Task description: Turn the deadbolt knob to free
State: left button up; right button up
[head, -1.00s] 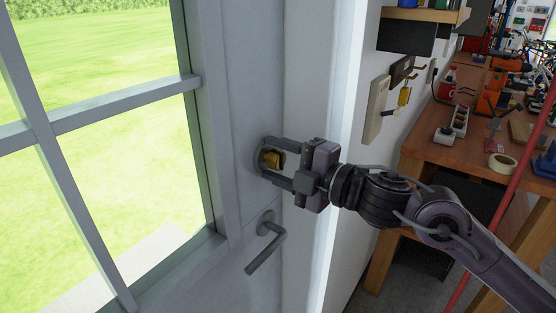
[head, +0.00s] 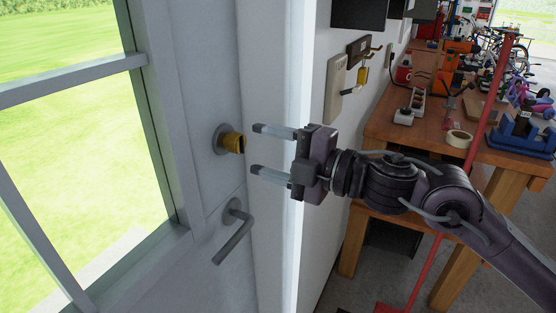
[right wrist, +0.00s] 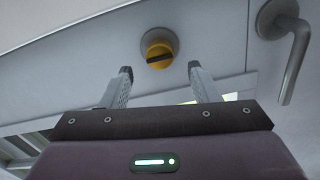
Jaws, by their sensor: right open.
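The yellow deadbolt knob (head: 234,143) sits on a round grey plate on the white door, above the lever handle (head: 234,232). In the right wrist view the knob (right wrist: 159,50) shows a dark slot that lies nearly level, slightly tilted. My right gripper (head: 256,149) is open and empty. Its fingers point at the door, to the right of the knob and apart from it. In the right wrist view the knob appears beyond and between the two fingertips (right wrist: 160,68). My left gripper is not in view.
The door's window (head: 70,120) shows grass outside. The door frame and wall stand just right of the knob, with a switch plate (head: 336,85) on the wall. A wooden workbench (head: 400,133) with tools and a tape roll stands at the right, with a red pole (head: 463,180) before it.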

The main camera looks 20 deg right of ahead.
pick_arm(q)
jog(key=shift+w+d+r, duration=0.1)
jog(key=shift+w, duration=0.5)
pick_arm(e)
jog(key=shift+v, duration=0.95)
